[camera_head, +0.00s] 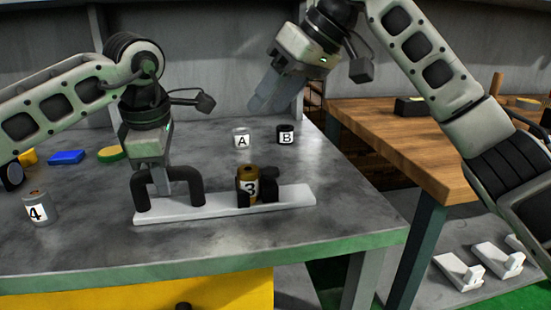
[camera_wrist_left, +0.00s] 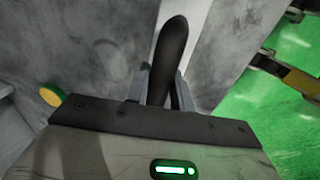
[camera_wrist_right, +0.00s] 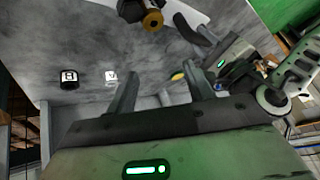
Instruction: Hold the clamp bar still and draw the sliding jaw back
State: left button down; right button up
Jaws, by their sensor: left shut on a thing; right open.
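The clamp bar (camera_head: 222,205) is a long white bar lying on the grey table, with a black arched handle (camera_head: 196,185) at its left end. My left gripper (camera_head: 166,188) is shut on this handle from above; its fingers straddle the black handle (camera_wrist_left: 172,50) in the left wrist view. On the bar's right half, black jaws (camera_head: 269,187) sit around an upright brass cylinder marked 3 (camera_head: 249,175). I cannot tell which jaw part slides. My right gripper (camera_head: 268,98) is open and empty, raised behind the bar. Its view shows the cylinder's top (camera_wrist_right: 152,20) ahead, apart from its fingers.
A white-topped jar A (camera_head: 241,139) and a black jar B (camera_head: 285,134) stand behind the bar. A grey cylinder marked 4 (camera_head: 38,208) stands at left, with a blue block (camera_head: 66,157) behind. A wooden bench (camera_head: 400,140) is at right. Table before the bar is clear.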

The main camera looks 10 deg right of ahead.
aim_at(271, 170)
jog(key=s+d+n+g+h, duration=0.1)
jog(key=s+d+n+h, duration=0.1)
jog(key=d+n+h, duration=0.15)
jog(key=shift+m+y, duration=0.25)
jog(key=shift+y, duration=0.2)
jog(key=x, duration=1.1)
jog(key=shift+w+d+f, duration=0.1)
jog(key=shift+f, duration=0.3)
